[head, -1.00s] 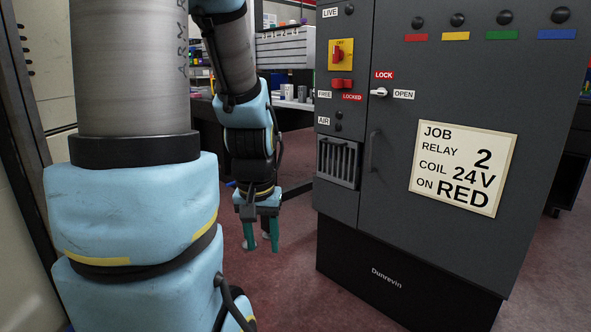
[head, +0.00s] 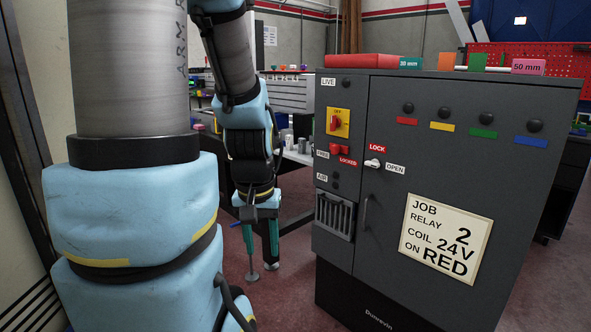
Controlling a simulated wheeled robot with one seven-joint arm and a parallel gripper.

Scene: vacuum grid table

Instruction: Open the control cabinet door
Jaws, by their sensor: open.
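The control cabinet (head: 345,100) is dark grey and stands upright at the right in the head view. Its door (head: 400,185) looks shut and flush with the front. A dark upright bar handle (head: 365,212) sits low near the door's left edge. Above it is a small white lever (head: 373,163), below the red LOCK label (head: 377,147) and left of the OPEN label (head: 395,168). My gripper (head: 261,245) points down with its green fingers apart and empty. It shows left of the cabinet, clear of the handle in the picture.
Left of the door are a red switch on a yellow plate (head: 338,123), a second red switch (head: 339,149) and a vent (head: 334,215). Coloured blocks lie on top. A workbench (head: 296,158) stands behind my gripper.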

